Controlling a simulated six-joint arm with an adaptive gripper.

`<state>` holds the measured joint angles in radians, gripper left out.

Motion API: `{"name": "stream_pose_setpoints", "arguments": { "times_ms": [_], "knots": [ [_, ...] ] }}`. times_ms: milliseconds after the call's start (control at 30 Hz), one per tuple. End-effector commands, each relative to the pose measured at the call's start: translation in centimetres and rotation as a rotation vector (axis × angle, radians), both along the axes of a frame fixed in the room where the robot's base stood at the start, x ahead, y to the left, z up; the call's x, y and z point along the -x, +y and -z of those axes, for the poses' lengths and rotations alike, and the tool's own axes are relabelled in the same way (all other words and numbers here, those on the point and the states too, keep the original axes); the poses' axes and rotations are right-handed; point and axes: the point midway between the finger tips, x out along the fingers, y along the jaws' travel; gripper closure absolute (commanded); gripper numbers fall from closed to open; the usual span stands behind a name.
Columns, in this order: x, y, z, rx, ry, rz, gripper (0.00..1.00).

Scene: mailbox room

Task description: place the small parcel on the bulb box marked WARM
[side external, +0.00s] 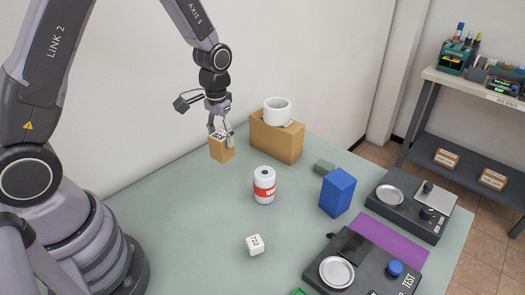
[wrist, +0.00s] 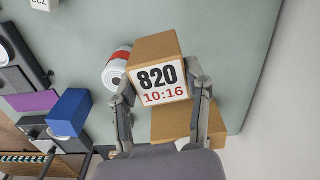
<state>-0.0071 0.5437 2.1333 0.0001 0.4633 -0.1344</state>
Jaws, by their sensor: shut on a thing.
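My gripper (side external: 220,129) is shut on a small tan parcel (side external: 222,152) and holds it above the table's back left part. In the wrist view the parcel (wrist: 157,48) sits between the fingers and its white label reads 820 in black and 10:16 in red. I can read WARM on no box. A small white box (side external: 255,244) with dark print lies on the table, front middle; its edge shows at the top left of the wrist view (wrist: 41,5). A larger tan box (side external: 272,141) stands right of my gripper, with a white cylinder (side external: 277,110) on top.
The front left tabletop (side external: 185,225) is clear.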

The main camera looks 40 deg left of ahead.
Motion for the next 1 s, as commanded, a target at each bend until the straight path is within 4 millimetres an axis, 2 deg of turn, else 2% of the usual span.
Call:
{"name": "stream_pose_setpoints", "arguments": {
  "times_ms": [33, 200, 300, 400, 500, 633, 967, 1000],
  "knots": [
    [-1.6, -2.7, -1.3, 0.001, -0.01, 0.033, 0.92],
    [-3.9, -10.3, -5.5, 0.002, -0.008, 0.09, 0.92],
    [-4.1, -13.9, -7.5, 0.002, -0.006, 0.114, 0.92],
    [-4.0, -16.4, -9.0, 0.001, -0.003, 0.129, 0.92],
    [-3.9, -17.9, -9.9, 0.001, -0.002, 0.139, 0.92],
    [-4.8, -19.0, -9.8, 0.0, 0.001, 0.142, 0.92],
    [-12.0, -22.3, -6.1, 0.0, 0.001, 0.141, 0.92],
    [-12.6, -22.6, -5.3, -0.002, 0.004, 0.141, 0.92]
  ]
}}
